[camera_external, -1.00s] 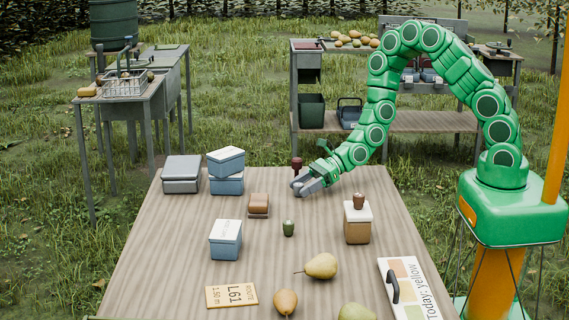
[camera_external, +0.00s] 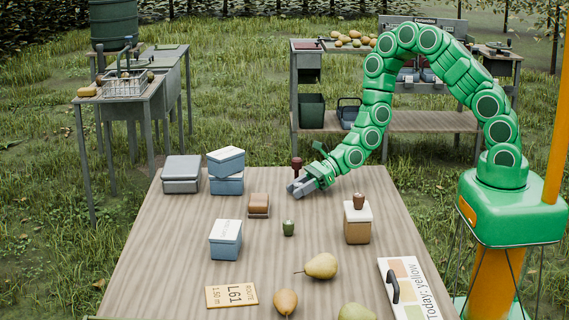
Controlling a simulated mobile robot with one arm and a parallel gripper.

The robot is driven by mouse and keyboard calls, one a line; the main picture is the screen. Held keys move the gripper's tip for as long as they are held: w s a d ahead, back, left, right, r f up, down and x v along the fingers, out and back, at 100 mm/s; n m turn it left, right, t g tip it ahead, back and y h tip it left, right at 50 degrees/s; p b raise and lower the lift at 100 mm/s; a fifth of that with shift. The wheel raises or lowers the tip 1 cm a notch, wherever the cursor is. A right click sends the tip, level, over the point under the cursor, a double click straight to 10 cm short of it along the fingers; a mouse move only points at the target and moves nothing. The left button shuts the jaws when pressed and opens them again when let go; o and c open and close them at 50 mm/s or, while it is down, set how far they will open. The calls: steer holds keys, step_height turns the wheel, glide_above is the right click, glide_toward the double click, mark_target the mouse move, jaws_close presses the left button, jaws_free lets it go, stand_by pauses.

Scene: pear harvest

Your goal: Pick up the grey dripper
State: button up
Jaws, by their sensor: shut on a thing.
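My gripper (camera_external: 296,188) is at the far part of the wooden table, low over its surface and pointing left. Its jaws are shut on a small grey thing, likely the grey dripper, which blends with the grey fingers and is mostly hidden. I cannot tell whether it touches the table. A dark red knobbed thing (camera_external: 297,164) stands just behind the gripper, seemingly apart from it.
On the table (camera_external: 170,265) are blue boxes (camera_external: 225,239), a grey box (camera_external: 181,175), a brown block (camera_external: 259,204), a green weight-like thing (camera_external: 288,228), a tan white-topped canister (camera_external: 357,224), pears (camera_external: 320,266), a number plate (camera_external: 231,296) and a colour board (camera_external: 408,285).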

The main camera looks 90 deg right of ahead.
mark_target(299, 184)
steer(key=shift+r, duration=5)
